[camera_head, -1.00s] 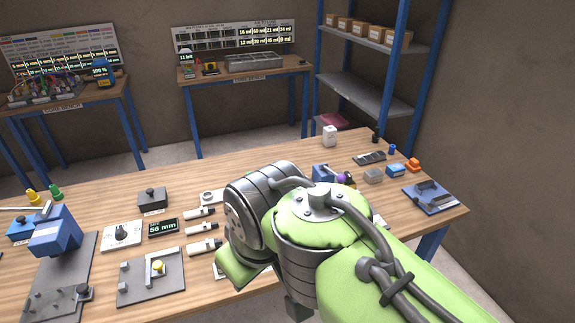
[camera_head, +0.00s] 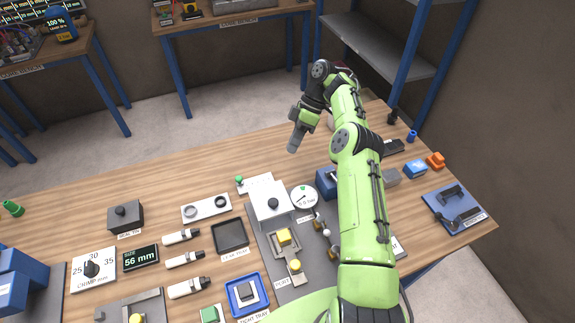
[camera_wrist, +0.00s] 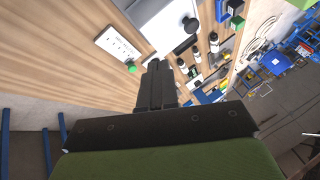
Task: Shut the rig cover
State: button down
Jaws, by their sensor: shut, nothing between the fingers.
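The rig (camera_head: 262,240) is a grey base plate with a port label, with yellow parts (camera_head: 284,236) exposed on it. A pale panel with a black knob (camera_head: 272,203), which looks like its cover, is at the far end; its exact tilt is hard to tell. In the wrist view the pale panel (camera_wrist: 160,22) is at the top, beyond my fingers. My gripper (camera_head: 293,148) is shut and empty, above the far part of the bench and apart from the panel. The closed fingers also show in the wrist view (camera_wrist: 155,82).
A round gauge (camera_head: 304,197) stands right of the panel. A white plate with a green knob (camera_head: 258,184) lies behind it. A black tray (camera_head: 230,236), a blue tray (camera_head: 247,294) and several white pens are left.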

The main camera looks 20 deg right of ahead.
notch_tip(320, 180, down, 2)
jog(key=s+a+f+b, duration=0.1)
jog(key=s+a, duration=0.1)
jog(key=a, duration=0.1)
jog(key=b, duration=0.1)
send_near(278, 197)
jog(key=w+a+f, duration=0.1)
jog(key=a, duration=0.1)
jog(key=shift+w+a+f, duration=0.35)
jog(key=shift+w+f, duration=0.05)
jog(key=s+a, duration=0.1)
jog(key=s+f, duration=0.1)
jog(key=shift+s+a, duration=0.3)
jog(key=shift+a, duration=0.1)
jog(key=shift+s+a+f+b, duration=0.15)
jog(key=shift+s+a+b, duration=0.2)
jog(key=shift+s, duration=0.3)
jog(key=shift+f, duration=0.1)
